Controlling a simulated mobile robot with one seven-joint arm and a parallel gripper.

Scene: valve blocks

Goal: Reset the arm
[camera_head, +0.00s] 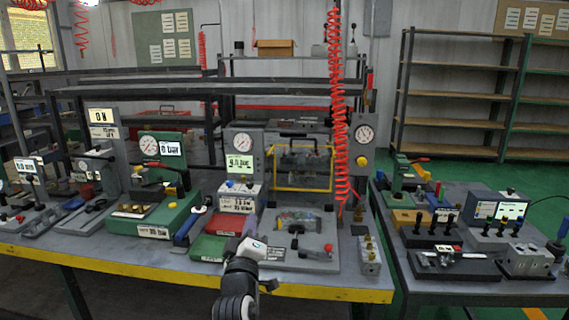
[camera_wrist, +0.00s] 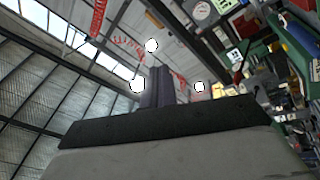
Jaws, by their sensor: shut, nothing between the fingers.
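My arm rises from the bottom middle of the head view, in front of the yellow front edge of the workbench (camera_head: 120,268). My gripper (camera_head: 252,232) is at its upper end, small and partly lost against the devices behind it. In the wrist view the two dark fingers of my gripper (camera_wrist: 159,86) stand side by side, shut, with nothing between them. Behind them are the ceiling and lamps, and the picture is strongly tilted. No object touches the fingers in either view.
Valve blocks and gauges crowd the bench, including a green block (camera_head: 157,218) and a grey plate with a red-ended handle (camera_head: 310,258). A red coiled hose (camera_head: 339,110) hangs right of my gripper. A second table (camera_head: 420,292) stands at right. Shelves (camera_head: 455,85) stand behind.

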